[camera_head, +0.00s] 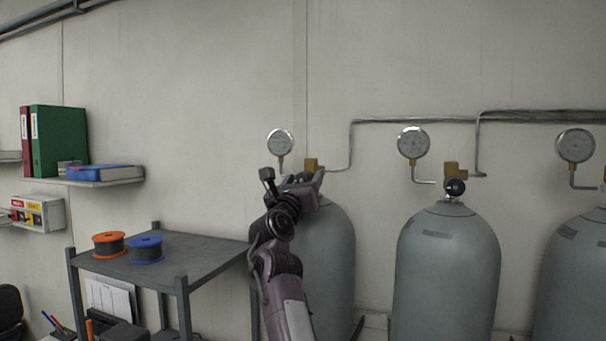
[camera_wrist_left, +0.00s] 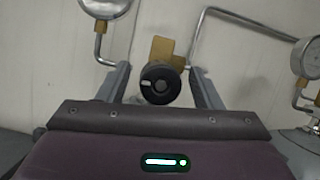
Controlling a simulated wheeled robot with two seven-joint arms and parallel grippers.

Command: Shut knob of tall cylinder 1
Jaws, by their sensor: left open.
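Three tall grey cylinders stand in a row by the wall. The leftmost tall cylinder (camera_head: 335,250) is partly hidden behind my left arm. Its black knob (camera_wrist_left: 160,83) shows in the left wrist view, round with a pale mark, in front of a brass valve block (camera_wrist_left: 158,50). The brass block also shows in the head view (camera_head: 314,163). My left gripper (camera_head: 300,180) is at the top of this cylinder. Its two fingers (camera_wrist_left: 160,82) are open, one on each side of the knob, with visible gaps. The knob is hidden in the head view. My right gripper is not in view.
The middle cylinder (camera_head: 446,270) has a black knob (camera_head: 455,187) and a gauge (camera_head: 413,143). Another gauge (camera_head: 280,142) sits above the leftmost cylinder, near my gripper. Pipes (camera_head: 430,119) run along the wall. A grey cart (camera_head: 190,256) with two spools stands left of my arm.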

